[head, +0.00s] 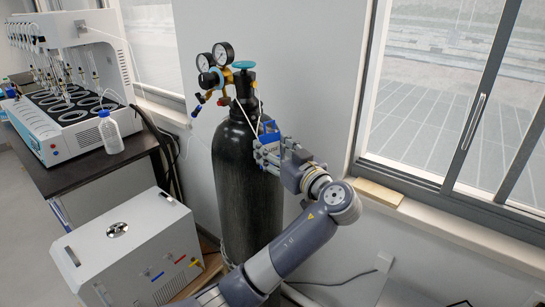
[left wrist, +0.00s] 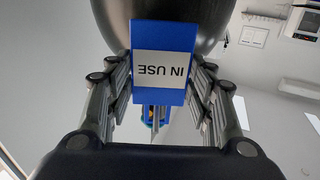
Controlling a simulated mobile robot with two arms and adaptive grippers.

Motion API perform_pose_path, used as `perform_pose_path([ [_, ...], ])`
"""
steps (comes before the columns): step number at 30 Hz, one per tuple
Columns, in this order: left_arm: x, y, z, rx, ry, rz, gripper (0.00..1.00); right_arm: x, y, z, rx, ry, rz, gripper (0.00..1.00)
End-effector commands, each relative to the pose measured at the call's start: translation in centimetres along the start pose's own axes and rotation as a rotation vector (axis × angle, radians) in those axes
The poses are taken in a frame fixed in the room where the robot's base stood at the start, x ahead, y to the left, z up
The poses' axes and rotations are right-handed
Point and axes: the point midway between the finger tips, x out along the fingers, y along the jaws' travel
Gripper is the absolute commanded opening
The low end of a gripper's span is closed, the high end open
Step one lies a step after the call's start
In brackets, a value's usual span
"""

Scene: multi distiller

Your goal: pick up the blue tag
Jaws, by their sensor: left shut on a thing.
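The blue tag (head: 269,128) is at the upper right side of the black gas cylinder (head: 247,190), below its valve. A thin white line runs from near the valve down toward the tag. In the left wrist view the blue tag (left wrist: 165,36) has a white label reading "IN USE", upside down, and sits between the two fingers. My left gripper (head: 266,152) is shut on it; the gripper also shows in the left wrist view (left wrist: 160,90). The cylinder's dark curve is right behind the tag; I cannot tell whether they touch. My right gripper is not in view.
Pressure gauges (head: 222,54) and a teal valve knob (head: 243,65) top the cylinder. A grey-white box unit (head: 130,245) stands at lower left. A dark bench holds a distiller (head: 75,85) and a wash bottle (head: 110,132). A window and sill (head: 450,235) are at right.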

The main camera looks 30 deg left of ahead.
Motion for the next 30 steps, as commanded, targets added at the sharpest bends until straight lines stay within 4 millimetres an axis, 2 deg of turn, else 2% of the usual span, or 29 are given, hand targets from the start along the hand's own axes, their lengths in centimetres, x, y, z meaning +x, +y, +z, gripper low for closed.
perform_pose_path([
  [1, -1.1, 0.2, 0.6, 0.001, -0.005, 0.006, 0.33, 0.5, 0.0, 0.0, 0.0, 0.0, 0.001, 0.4],
  [8, -5.9, 0.1, 0.7, 0.0, -0.006, 0.007, 0.33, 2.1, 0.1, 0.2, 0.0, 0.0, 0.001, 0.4],
  [18, -14.3, 0.1, 0.6, 0.001, -0.006, 0.006, 0.33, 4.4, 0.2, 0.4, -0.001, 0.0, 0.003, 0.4],
  [24, -16.9, 0.1, 0.4, 0.003, -0.005, 0.003, 0.33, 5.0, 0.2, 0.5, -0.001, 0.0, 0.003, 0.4],
  [30, -17.6, 0.0, 0.2, 0.004, -0.002, 0.002, 0.33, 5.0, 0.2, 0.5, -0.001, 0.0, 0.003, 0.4],
])
